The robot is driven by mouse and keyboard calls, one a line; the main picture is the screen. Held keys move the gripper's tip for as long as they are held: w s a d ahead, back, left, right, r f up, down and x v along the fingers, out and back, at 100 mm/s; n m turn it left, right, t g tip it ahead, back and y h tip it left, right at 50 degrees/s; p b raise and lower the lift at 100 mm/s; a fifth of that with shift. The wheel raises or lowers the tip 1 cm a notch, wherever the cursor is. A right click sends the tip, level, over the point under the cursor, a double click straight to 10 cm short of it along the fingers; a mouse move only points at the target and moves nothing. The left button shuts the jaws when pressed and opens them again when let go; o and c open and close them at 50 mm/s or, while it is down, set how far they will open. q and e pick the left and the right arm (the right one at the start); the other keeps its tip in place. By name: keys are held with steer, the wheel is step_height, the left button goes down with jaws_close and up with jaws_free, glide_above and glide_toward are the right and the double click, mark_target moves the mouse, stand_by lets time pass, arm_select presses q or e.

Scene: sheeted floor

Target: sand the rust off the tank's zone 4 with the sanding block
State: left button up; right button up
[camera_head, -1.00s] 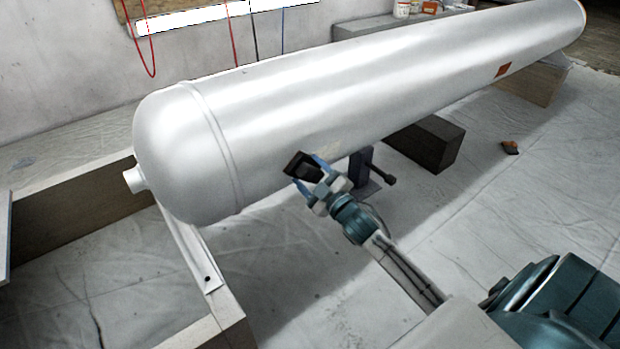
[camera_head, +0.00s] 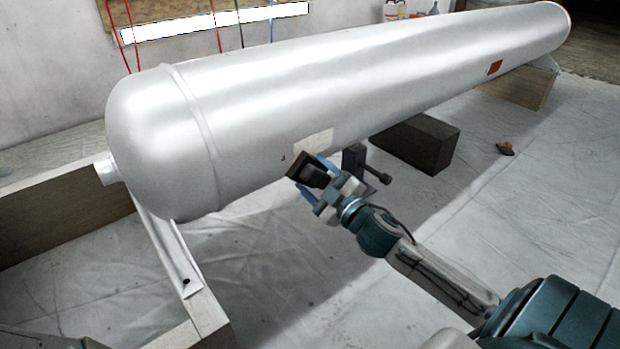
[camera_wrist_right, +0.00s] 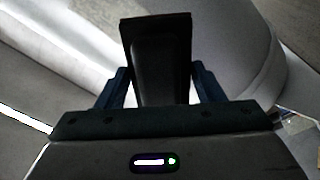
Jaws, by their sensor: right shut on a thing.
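The silver tank (camera_head: 260,100) lies lengthwise across the head view. A pale beige patch (camera_head: 314,143) shows on its near side, with a tiny dark mark left of it that I cannot read. A small orange-brown square (camera_head: 494,68) sits farther right along the tank. My right gripper (camera_head: 314,179) is shut on the dark sanding block (camera_head: 306,168), just below the pale patch. I cannot tell whether the block touches the tank. In the right wrist view the block (camera_wrist_right: 158,60) stands between the blue fingers. My left gripper is out of view.
A clamp-like stand (camera_head: 355,160) and a dark block (camera_head: 420,142) are under the tank, close to my right gripper. A wooden frame (camera_head: 60,215) supports the left end. The floor at right is mostly clear.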

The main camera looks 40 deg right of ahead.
steer(key=shift+s, duration=0.15)
steer(key=shift+s+f+b, duration=0.25)
steer(key=shift+s+b, duration=0.25)
steer(key=shift+s, duration=0.15)
steer(key=shift+s+d, duration=0.15)
steer(key=shift+s, duration=0.65)
